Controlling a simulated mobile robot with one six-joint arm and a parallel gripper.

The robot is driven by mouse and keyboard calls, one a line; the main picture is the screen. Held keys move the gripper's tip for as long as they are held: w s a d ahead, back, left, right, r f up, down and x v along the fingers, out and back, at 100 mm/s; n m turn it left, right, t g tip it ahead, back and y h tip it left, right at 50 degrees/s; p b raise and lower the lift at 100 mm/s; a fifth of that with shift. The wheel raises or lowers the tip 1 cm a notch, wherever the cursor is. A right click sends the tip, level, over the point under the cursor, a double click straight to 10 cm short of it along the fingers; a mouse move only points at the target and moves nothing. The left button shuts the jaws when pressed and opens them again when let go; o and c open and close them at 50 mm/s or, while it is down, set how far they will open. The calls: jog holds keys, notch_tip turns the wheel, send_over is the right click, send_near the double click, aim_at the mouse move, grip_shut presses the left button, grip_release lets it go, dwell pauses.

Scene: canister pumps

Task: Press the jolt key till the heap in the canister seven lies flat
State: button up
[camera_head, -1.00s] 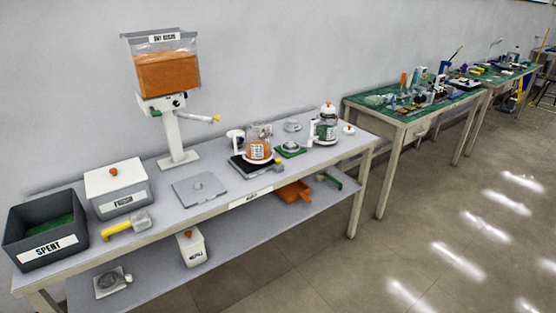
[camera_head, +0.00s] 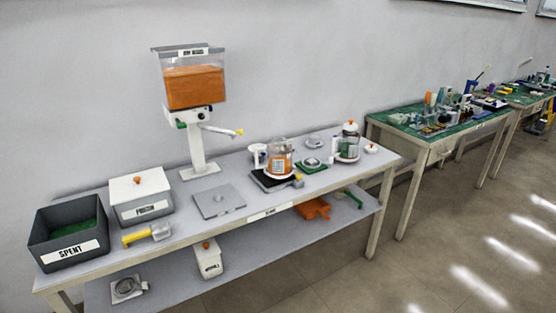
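A clear canister with an orange heap inside and a white label (camera_head: 279,158) stands on a dark, flat base unit (camera_head: 262,180) on the grey bench. A small yellow part (camera_head: 298,179) shows at that unit's right front corner; I cannot tell if it is the jolt key. The number on the canister is too small to read, and the shape of the heap's top is not clear. A second clear canister (camera_head: 348,142) with a white lid and orange knob stands further right with dark green content. My gripper is not in view.
A SPENT bin (camera_head: 68,234), a white-lidded box (camera_head: 140,198), a yellow-handled scoop (camera_head: 147,234) and a grey plate (camera_head: 217,200) are at left. Open floor (camera_head: 420,270) lies in front.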

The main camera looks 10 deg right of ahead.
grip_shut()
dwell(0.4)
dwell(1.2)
